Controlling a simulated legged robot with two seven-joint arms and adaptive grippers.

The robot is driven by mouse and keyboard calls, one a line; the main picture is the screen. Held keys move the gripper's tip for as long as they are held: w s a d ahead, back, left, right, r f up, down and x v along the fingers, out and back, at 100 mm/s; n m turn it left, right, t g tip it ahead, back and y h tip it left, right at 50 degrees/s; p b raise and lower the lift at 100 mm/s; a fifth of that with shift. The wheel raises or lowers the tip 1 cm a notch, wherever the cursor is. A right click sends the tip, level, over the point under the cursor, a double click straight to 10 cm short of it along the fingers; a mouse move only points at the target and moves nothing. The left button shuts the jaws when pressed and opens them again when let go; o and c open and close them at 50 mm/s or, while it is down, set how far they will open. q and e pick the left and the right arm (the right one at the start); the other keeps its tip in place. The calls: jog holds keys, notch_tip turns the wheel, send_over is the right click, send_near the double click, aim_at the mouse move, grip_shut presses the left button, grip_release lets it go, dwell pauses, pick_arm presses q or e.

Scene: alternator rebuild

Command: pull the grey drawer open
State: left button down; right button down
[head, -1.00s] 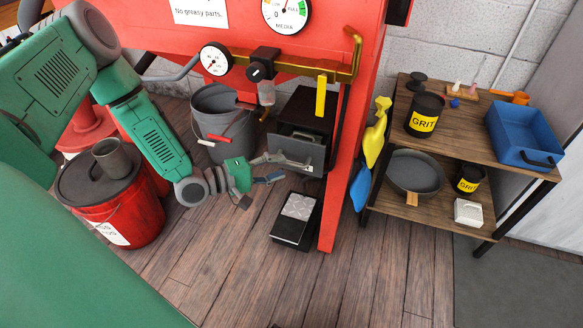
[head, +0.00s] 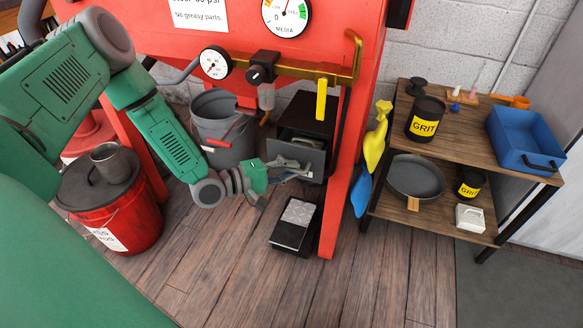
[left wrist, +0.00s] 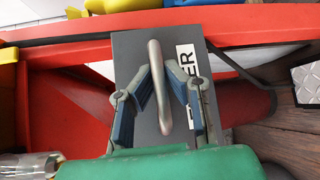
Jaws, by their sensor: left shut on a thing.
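The grey drawer (head: 311,166) is in the dark cabinet (head: 312,108) behind the red leg in the head view. Its front seems to stand out a little from the cabinet, with a dark gap above it. In the left wrist view, the drawer front (left wrist: 130,60) carries a partly hidden label and an upright metal bar handle (left wrist: 159,75). My left gripper (head: 300,172) reaches the drawer front from the left. In the left wrist view, its blue-padded fingers (left wrist: 164,90) lie on either side of the handle and are shut on it. My right gripper is not in view.
A red leg (head: 345,170) stands just right of the cabinet. A black pedal (head: 294,228) sits on the floor in front. A grey bucket (head: 222,135) and a lidded red bucket (head: 125,220) stand left. A wooden shelf (head: 455,155) is at right.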

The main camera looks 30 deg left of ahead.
pick_arm(q)
jog(key=s+d+p, duration=0.1)
jog(key=s+d, duration=0.1)
jog(key=s, duration=0.6)
jog(key=shift+s+f+p, duration=0.15)
jog(key=shift+s+p, duration=0.2)
jog(key=shift+s, duration=0.05)
jog(key=c, duration=1.6)
grip_release()
jog(key=shift+w, duration=0.1)
jog(key=v, duration=1.2)
